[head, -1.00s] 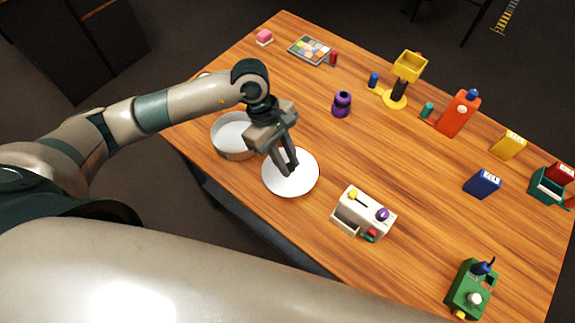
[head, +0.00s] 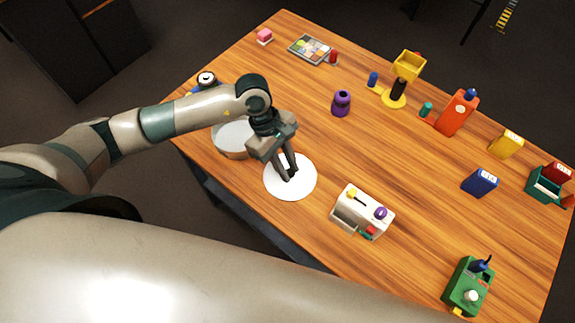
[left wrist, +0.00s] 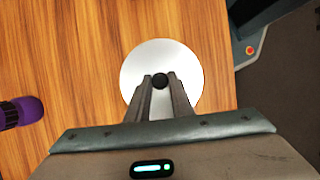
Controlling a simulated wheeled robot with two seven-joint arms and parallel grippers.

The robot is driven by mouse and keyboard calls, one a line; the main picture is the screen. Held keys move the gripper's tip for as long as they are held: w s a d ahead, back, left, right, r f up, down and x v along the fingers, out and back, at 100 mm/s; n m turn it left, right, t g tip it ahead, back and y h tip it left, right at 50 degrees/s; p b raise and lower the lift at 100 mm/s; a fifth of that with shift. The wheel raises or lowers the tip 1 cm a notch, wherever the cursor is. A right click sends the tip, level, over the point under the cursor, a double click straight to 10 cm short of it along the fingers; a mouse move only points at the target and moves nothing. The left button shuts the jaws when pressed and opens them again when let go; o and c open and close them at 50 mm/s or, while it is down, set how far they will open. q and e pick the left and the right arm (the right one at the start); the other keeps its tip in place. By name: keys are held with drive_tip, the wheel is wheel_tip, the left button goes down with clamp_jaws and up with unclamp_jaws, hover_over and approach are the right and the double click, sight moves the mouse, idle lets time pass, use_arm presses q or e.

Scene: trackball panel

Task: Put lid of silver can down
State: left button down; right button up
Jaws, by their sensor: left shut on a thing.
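The lid (head: 298,190) is a white-silver round disc on or just above the wooden table, in front of the can; I cannot tell if it touches the wood. In the left wrist view the lid (left wrist: 190,70) has a small black knob (left wrist: 160,80) in its middle. My left gripper (head: 289,178) points down at the lid's centre, and its fingers (left wrist: 160,84) are shut on the knob. The silver can (head: 231,139) is a wide, low round pot behind and left of the lid, partly hidden by my left arm. My right gripper is not in view.
A white box with coloured knobs (head: 362,212) stands to the right of the lid. A purple object (head: 341,103) stands behind it. A green box (head: 469,287) is near the front right. The table (head: 420,220) is clear between them, and its left edge runs close to the lid.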

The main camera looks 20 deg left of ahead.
use_arm(q)
drive_tip(key=shift+f, duration=0.15)
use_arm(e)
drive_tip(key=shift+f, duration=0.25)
use_arm(q)
drive_tip(key=c, duration=1.6)
unclamp_jaws()
drive_tip(key=shift+o, duration=0.2)
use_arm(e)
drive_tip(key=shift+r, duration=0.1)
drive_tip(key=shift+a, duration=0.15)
